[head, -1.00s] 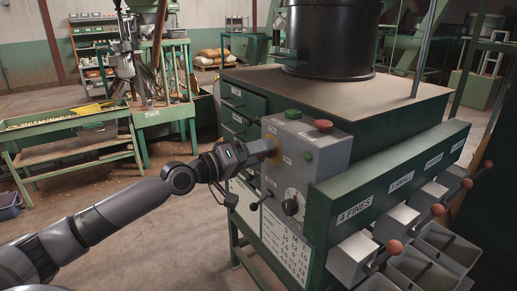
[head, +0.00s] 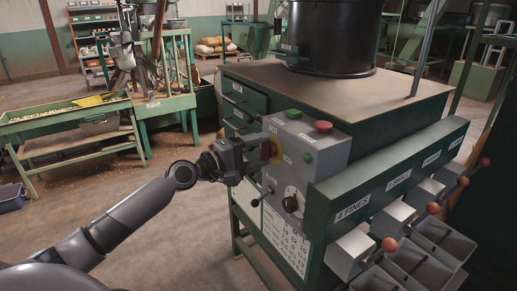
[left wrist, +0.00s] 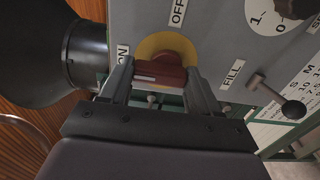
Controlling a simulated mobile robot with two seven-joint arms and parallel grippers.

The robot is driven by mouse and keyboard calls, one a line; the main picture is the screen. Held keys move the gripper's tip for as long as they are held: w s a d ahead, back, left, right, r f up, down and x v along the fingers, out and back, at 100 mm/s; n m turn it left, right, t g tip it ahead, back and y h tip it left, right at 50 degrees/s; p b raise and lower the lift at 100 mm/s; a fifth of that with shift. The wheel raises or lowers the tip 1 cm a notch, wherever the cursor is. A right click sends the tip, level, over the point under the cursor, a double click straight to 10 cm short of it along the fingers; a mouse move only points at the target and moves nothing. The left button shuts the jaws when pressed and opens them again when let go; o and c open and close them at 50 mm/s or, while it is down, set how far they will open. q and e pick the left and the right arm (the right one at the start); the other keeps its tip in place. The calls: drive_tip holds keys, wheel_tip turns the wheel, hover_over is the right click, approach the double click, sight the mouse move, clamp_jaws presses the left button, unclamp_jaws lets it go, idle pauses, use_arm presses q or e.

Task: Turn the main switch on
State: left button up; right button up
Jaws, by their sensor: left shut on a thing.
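The main switch is a red handle (left wrist: 162,75) on a round yellow plate (left wrist: 165,46), set in the grey control box (head: 312,148). My left gripper (head: 268,148) reaches it from the left and is shut on the handle. In the left wrist view, its two fingers (left wrist: 160,82) stand at either end of the handle, which lies across the picture. The ON label (left wrist: 123,54) is at the plate's left and the OFF label (left wrist: 178,12) above it. In the head view the gripper hides part of the plate. My right gripper is not in view.
A red button (head: 323,126) and a green button (head: 308,157) are on the box. A black knob (head: 290,203) and a small lever (left wrist: 280,98) sit below the switch. Several grey chutes with red-balled levers line the right front. Open floor lies left of the machine.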

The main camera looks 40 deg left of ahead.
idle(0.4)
use_arm(q)
drive_tip(key=o, duration=1.1)
drive_tip(key=shift+c, duration=0.2)
drive_tip(key=shift+s+a+f, duration=0.15)
drive_tip(key=shift+s+a, duration=0.15)
drive_tip(key=shift+s, duration=0.25)
drive_tip(key=shift+b+v, duration=1.2)
drive_tip(key=shift+v, duration=1.75)
